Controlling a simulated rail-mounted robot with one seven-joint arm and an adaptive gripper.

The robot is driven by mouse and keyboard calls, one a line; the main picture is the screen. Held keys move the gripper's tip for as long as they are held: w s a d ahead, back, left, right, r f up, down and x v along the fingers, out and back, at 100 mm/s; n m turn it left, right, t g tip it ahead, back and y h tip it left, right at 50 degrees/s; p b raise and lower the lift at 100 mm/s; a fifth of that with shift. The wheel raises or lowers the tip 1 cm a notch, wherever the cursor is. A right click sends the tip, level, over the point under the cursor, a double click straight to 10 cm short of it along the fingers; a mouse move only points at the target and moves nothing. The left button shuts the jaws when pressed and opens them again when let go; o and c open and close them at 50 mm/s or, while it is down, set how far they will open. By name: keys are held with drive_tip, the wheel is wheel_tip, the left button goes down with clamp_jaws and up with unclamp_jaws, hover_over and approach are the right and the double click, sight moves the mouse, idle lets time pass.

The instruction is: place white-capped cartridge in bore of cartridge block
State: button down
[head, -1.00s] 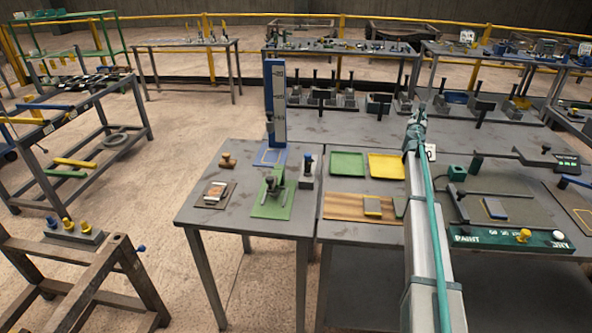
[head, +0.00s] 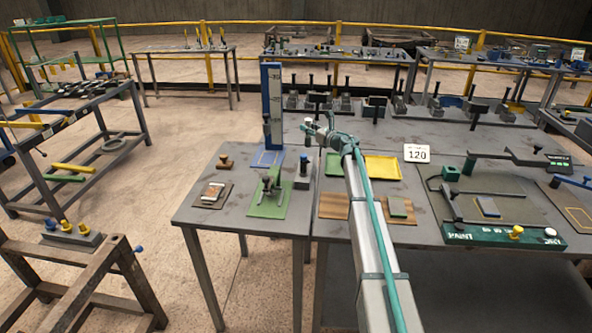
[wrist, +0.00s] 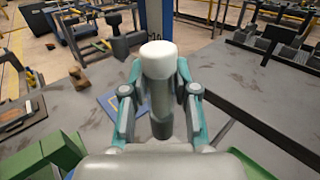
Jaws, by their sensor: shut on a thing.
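The white-capped cartridge (wrist: 158,75) is upright between the fingers of my gripper (wrist: 160,108) in the wrist view, with its white cap on top and a dark grey body below. My gripper is shut on it. A small grey block (head: 303,177) with a dark, blue-topped post stands on the left table.
A tall blue scale column (head: 272,105) stands behind the grey block. A green mat with a clamp (head: 268,198) lies in front. A yellow tray (head: 383,167) is partly behind my arm.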

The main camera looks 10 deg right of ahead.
drive_tip(key=shift+s+a+f+g+y, duration=0.1)
drive_tip(key=shift+s+a+g+y, duration=0.2)
drive_tip(key=shift+a+y, duration=0.1)
drive_tip(key=shift+f+n, duration=0.3)
drive_tip(key=shift+f, duration=0.05)
wheel_tip(320, 180, down, 9)
drive_tip(key=p, duration=0.3)
drive_tip(key=shift+r, duration=0.15)
drive_tip(key=shift+s+f, duration=0.1)
drive_tip(key=shift+f, duration=0.1)
drive_tip(key=shift+f+b, duration=0.15)
drive_tip(key=shift+b, duration=0.15)
drive_tip(key=c, duration=0.9)
unclamp_jaws()
